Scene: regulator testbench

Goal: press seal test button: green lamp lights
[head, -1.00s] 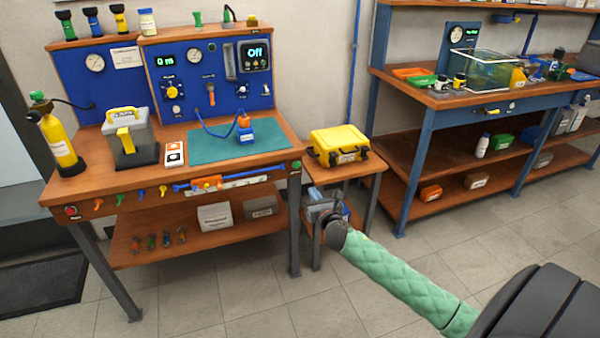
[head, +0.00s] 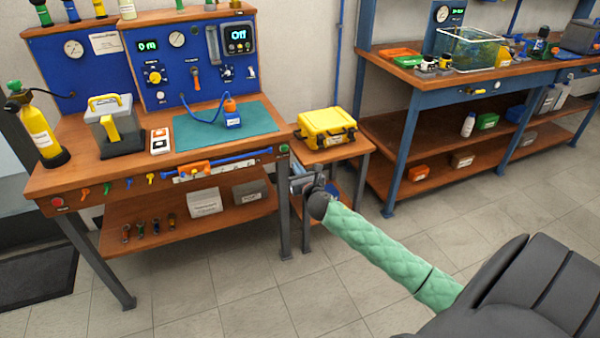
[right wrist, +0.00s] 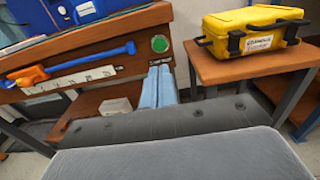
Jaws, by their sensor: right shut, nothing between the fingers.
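A round green disc (head: 283,148) sits at the right end of the left bench's front edge. It shows larger in the right wrist view (right wrist: 160,44), with a pale rim; I cannot tell whether it is the green lamp or whether it is lit. A round red button (head: 58,202) is at the left end of the same edge. I cannot read which one is the seal test button. My right gripper (head: 302,182) is shut and empty, below and right of the green disc. In the right wrist view its pale blue fingers (right wrist: 160,86) end just below the disc, seemingly apart from it.
A yellow case (head: 327,130) stands on a small side table (head: 336,151), right of my right gripper. A blue bar tool (head: 230,160) hangs along the bench front. A blue-corded unit (head: 232,118) stands on a green mat (head: 259,118). Tiled floor lies clear in front.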

